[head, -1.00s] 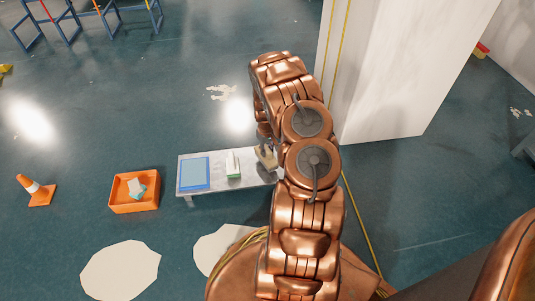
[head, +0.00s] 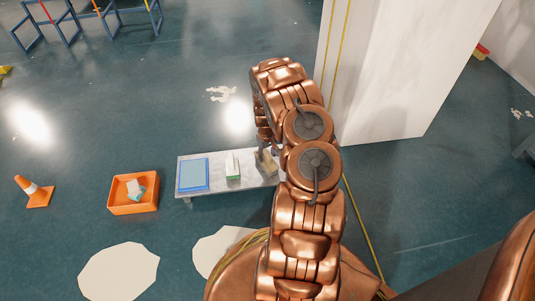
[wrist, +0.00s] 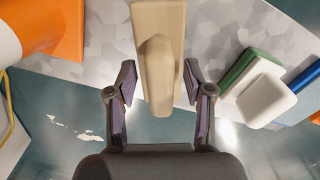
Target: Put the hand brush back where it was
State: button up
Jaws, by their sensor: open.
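A beige, wood-like item (wrist: 158,70) that looks like the hand brush is on the grey bench (wrist: 215,40). Its long body with a raised handle shows from above; no bristles can be seen. My gripper (wrist: 157,85) is open, with one finger on each side of its lower end and visible gaps between. In the head view the hand brush (head: 266,163) is at the right part of the bench (head: 216,160), and my arm hides the bench's right end.
A green-based block with a white top (head: 233,166) and a blue tray (head: 194,174) lie left on the bench. An orange and white item (wrist: 45,30) is on the brush's other side. An orange bin (head: 133,205), a cone (head: 36,190) and a white pillar (head: 385,80) stand around.

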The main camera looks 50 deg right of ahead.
notch_tip(320, 180, up, 12)
jog(key=p, duration=0.4)
jog(key=s+a+r+g, duration=0.1)
jog(key=s+a+r, duration=0.3)
jog(key=a+r, duration=0.7)
jog(key=s+a+r+g, duration=0.1)
jog(key=s+a+r, duration=0.3)
jog(key=a+r, duration=0.7)
jog(key=s+a+r+n, duration=0.1)
jog(key=s+a+r, duration=0.3)
jog(key=s+a, duration=0.3)
jog(key=s+a+r+n+g, duration=0.1)
jog(key=s+a+r, duration=0.3)
jog(key=s, duration=1.2)
jog(key=a+n, duration=0.1)
jog(key=a, duration=0.3)
jog(key=shift+a+r+g, duration=0.2)
jog(key=shift+r+g, duration=0.1)
jog(key=shift+r, duration=0.05)
